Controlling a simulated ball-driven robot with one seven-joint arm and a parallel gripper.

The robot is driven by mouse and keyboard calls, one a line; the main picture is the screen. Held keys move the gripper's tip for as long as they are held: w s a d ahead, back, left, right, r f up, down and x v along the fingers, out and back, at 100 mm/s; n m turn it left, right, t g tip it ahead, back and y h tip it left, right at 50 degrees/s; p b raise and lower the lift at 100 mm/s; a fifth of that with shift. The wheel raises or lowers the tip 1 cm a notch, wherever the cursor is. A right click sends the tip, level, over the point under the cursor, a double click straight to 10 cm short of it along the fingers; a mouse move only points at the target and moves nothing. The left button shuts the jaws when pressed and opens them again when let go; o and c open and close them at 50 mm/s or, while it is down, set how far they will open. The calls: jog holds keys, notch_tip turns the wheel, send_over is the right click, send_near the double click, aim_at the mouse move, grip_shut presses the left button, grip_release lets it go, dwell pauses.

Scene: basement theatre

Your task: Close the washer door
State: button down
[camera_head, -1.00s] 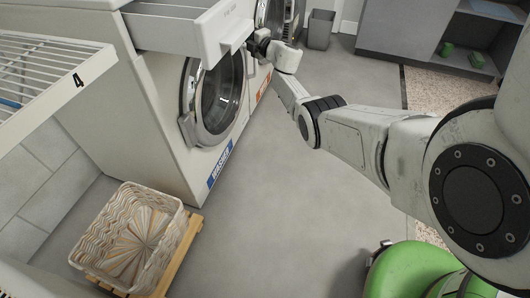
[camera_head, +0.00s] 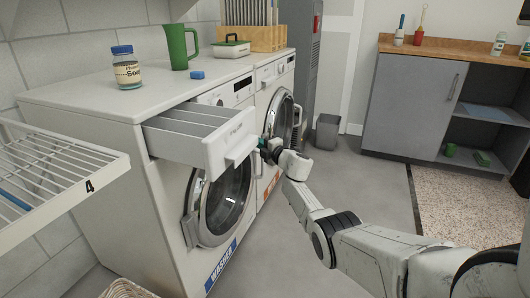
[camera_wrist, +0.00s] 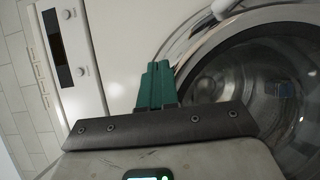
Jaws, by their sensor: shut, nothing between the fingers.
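The white washer (camera_head: 130,160), with a blue WASHER label (camera_head: 222,268), stands at the left in the head view. The door stands out from the front and looks slightly ajar. The washer's drawer (camera_head: 228,143) is pulled far out above the door. My gripper (camera_head: 262,145) is just right of the drawer front, apart from the washer door. Its green fingers (camera_wrist: 155,84) are together and empty in the wrist view, before a round machine door (camera_wrist: 265,80); which machine cannot be told.
A second machine (camera_head: 275,85) with an orange label stands right of the washer. A wire rack (camera_head: 50,170) juts in at the left. A jar (camera_head: 126,68) and green mug (camera_head: 180,46) stand on the washer. Grey floor is open in front; a bin (camera_head: 327,132) stands behind.

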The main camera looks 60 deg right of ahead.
jog(key=s+p, duration=0.4)
jog(key=s, duration=0.7)
jog(key=shift+s+d+f+p, duration=0.2)
jog(key=shift+s+d+p, duration=0.1)
jog(key=shift+d+p, duration=0.15)
jog(key=w+a+f+m+g+h, duration=0.2)
jog(key=w+a+m, duration=0.15)
jog(key=a, duration=0.25)
jog(key=w+a+f+m+g+h, duration=0.2)
jog(key=a+f+m, duration=0.1)
jog(key=a+m, duration=0.25)
jog(key=s+a+f+m+g+y, duration=0.2)
jog(key=a+f, duration=0.2)
jog(key=a, duration=0.4)
jog(key=s+a+f+m+g+y, duration=0.1)
jog(key=s+a+f+m+g, duration=0.2)
jog(key=a, duration=0.6)
jog(key=s+a+f+g+y, duration=0.1)
jog(key=s+a+f+y, duration=0.15)
jog(key=a, duration=0.45)
jog(key=s+a+f+g+y, duration=0.1)
jog(key=s+a+f+y, duration=0.1)
jog(key=s+a, duration=0.3)
jog(key=s+a+r+g+y, duration=0.2)
jog(key=s+a+g+y, duration=0.2)
jog(key=s+a, duration=0.95)
notch_tip(320, 180, up, 30)
jog(key=p, duration=3)
jog(key=shift+w+n, duration=0.3)
jog(key=shift+n, duration=0.1)
